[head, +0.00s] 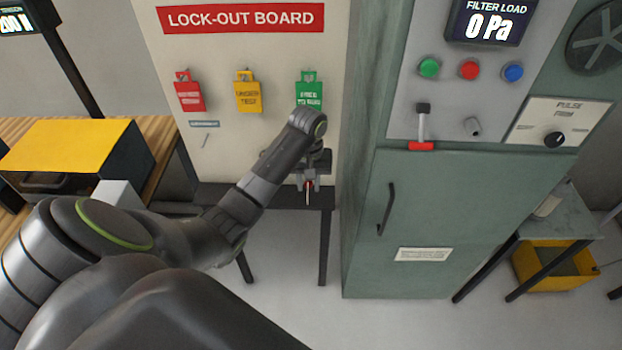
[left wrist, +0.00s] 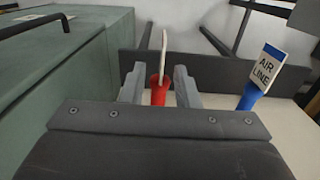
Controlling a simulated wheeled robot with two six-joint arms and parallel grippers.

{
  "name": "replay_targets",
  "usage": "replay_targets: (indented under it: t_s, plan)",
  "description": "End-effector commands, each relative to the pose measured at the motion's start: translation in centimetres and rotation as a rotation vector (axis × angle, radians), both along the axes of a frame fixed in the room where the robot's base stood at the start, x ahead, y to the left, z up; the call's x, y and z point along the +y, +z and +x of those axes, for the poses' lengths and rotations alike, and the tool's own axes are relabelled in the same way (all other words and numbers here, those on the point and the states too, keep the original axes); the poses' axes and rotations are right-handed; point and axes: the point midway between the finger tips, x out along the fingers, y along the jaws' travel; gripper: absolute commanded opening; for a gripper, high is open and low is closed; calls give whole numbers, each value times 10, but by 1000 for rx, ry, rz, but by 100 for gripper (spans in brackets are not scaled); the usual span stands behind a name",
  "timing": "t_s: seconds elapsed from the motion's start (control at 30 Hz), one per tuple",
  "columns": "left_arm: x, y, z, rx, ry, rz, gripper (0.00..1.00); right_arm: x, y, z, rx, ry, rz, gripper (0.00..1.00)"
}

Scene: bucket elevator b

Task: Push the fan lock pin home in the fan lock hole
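My left gripper (head: 308,186) is in front of the lower part of the lock-out board, pointing down. In the left wrist view its two fingers (left wrist: 160,85) stand apart on either side of a red pin handle (left wrist: 158,92) with a pale tag (left wrist: 164,50) seen nearly edge-on. A narrow gap seems to show on each side of the red handle. I take this for the fan lock pin, though its tag is not readable. In the head view a thin red and white piece shows between the fingers. I cannot make out the fan lock hole. My right gripper is not in view.
A blue pin tagged AIR LINE (left wrist: 250,95) stands to the right in the wrist view. The lock-out board (head: 230,150) carries red, yellow and green tags. A yellow-topped box (head: 75,145) is at left.

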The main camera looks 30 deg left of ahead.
Motion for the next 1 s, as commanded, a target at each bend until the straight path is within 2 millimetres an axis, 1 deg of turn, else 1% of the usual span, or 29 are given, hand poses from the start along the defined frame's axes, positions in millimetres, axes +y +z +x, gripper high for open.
replay_targets:
  t_s: [0.03,0.1,0.37,0.47,0.6,1.0]
  plan:
    - [0,-4,-1,-1,0,1,28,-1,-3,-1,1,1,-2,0]
    - [-1,-6,-2,-1,1,1,28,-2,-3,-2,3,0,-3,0]
    - [-1,-6,-3,-1,1,1,28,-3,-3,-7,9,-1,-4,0]
    - [-1,-6,-3,-1,1,1,18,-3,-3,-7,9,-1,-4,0]
    - [-1,-6,-3,-1,1,1,0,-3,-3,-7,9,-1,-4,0]
    - [-1,-5,-3,-3,1,2,0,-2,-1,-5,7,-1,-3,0]
